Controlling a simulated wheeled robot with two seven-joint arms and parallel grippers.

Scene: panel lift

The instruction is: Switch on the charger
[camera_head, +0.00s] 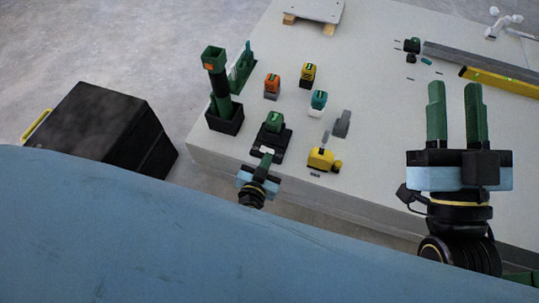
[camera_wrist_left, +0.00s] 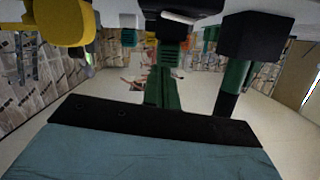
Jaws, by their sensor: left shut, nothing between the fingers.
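The charger (camera_head: 268,147) is a black base near the front edge of the grey table, with a green and black battery (camera_head: 274,122) seated on it. My left gripper (camera_head: 266,157) is shut and empty, with its fingertips at the charger's front edge. In the left wrist view the closed green fingers (camera_wrist_left: 164,72) point at the black charger (camera_wrist_left: 165,28), which has a pale strip on its front. I cannot tell whether they touch it; any switch is not clearly visible. My right gripper (camera_head: 457,112) is open and empty over the table's right part.
A black holder (camera_head: 224,122) with a green tool stands left of the charger, and a yellow tool (camera_head: 321,159) lies to its right. Orange, yellow and teal batteries (camera_head: 318,101) stand behind. A yellow level (camera_head: 500,82) lies at the far right. A black case (camera_head: 100,125) stands left of the table.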

